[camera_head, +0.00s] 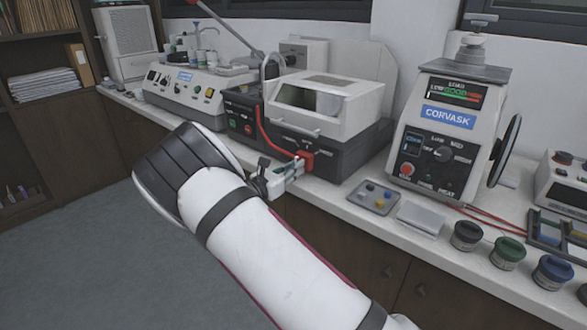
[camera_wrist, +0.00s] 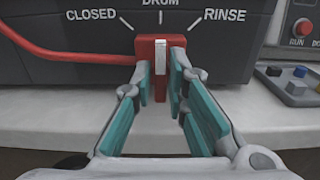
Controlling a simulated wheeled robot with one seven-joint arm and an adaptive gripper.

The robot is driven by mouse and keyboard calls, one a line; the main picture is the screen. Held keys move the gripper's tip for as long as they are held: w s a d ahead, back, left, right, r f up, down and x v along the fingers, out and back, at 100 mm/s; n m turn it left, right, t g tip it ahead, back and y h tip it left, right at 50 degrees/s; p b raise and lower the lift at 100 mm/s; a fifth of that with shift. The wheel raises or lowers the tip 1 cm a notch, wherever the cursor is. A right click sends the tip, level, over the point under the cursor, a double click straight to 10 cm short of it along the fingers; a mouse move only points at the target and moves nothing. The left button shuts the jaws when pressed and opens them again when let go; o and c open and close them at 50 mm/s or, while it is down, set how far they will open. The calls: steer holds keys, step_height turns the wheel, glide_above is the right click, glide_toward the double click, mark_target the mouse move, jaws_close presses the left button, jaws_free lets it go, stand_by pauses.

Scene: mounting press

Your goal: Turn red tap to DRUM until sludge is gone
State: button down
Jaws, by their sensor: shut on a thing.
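The red tap (camera_wrist: 160,46) is on the front of the dark machine base (camera_wrist: 95,72), below the labels CLOSED, DRUM and RINSE. Its white line stands upright, pointing at DRUM. In the head view the tap (camera_head: 305,158) sits at the machine's lower front corner. My gripper (camera_wrist: 161,85) is shut on the tap, with a teal-padded finger on each side; it also shows in the head view (camera_head: 292,172). The machine has a light lid with a window (camera_head: 309,98). I cannot make out any sludge in either view.
A red hose (camera_head: 264,128) runs from the tap up the machine's front. Right of it lie a grey tray with coloured pieces (camera_head: 374,198) and the CORVASK press (camera_head: 447,130). Several lidded jars (camera_head: 508,253) line the counter's front edge. Open floor (camera_head: 80,250) lies at left.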

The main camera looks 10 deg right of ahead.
steer(key=c, duration=1.6)
jaws_free()
steer(key=shift+o, duration=0.2)
steer(key=v, duration=1.2)
steer(key=s+d+r+m+g+y+p, duration=0.25)
steer(key=s+d+r+m+g, duration=0.25)
steer(key=s+d+r+m, duration=0.3)
steer(key=s+d+r+m+g+y+p, duration=0.25)
steer(key=s+d+r+m+g, duration=0.35)
steer(key=s, duration=0.5)
steer(key=s+a+r+m+t+y+p, duration=0.1)
steer(key=s+r+m+y, duration=0.2)
steer(key=s, duration=0.5)
steer(key=s+a+r+m+t+y+p, duration=0.1)
steer(key=s+r+m+t+y, duration=0.1)
steer(key=s, duration=0.7)
steer(key=s+a+r+m+t+y+p, duration=0.1)
steer(key=s+r+m+y, duration=0.3)
steer(key=s, duration=0.5)
steer(key=shift+s+r+m+t+y+p, duration=0.3)
steer(key=shift+r+m+p, duration=0.25)
steer(key=shift+r+m, duration=0.45)
